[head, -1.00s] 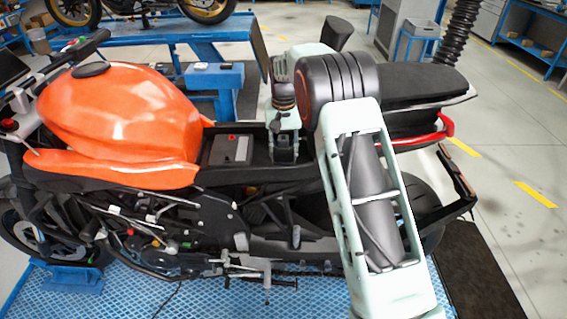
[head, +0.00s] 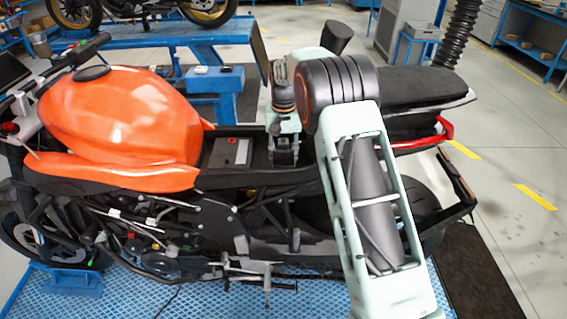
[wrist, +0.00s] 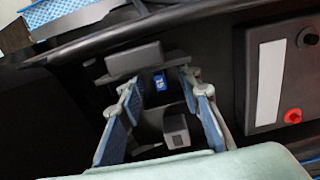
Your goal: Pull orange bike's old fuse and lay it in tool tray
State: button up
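The orange bike (head: 120,115) stands with its seat well open behind the tank. My gripper (wrist: 160,88) reaches down into this well. In the wrist view its two blue-padded fingers are apart, one on each side of a small blue fuse (wrist: 159,80) with pale markings. The fuse is upright in the dark well, near the fingertips; I see clear gaps beside it. In the head view my gripper (head: 284,156) is low in the well, and the fuse is hidden. I cannot make out the tool tray for certain.
A battery (head: 231,153) with a red terminal is left of my gripper in the head view. In the wrist view a grey block (wrist: 135,60) and a small grey cube (wrist: 176,130) are close to the fingers. A blue stand (head: 214,77) with small items is behind the bike.

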dwell(0.4)
grip_shut()
dwell(0.4)
jog(key=shift+r+p, duration=2.25)
jog(key=shift+r, duration=0.75)
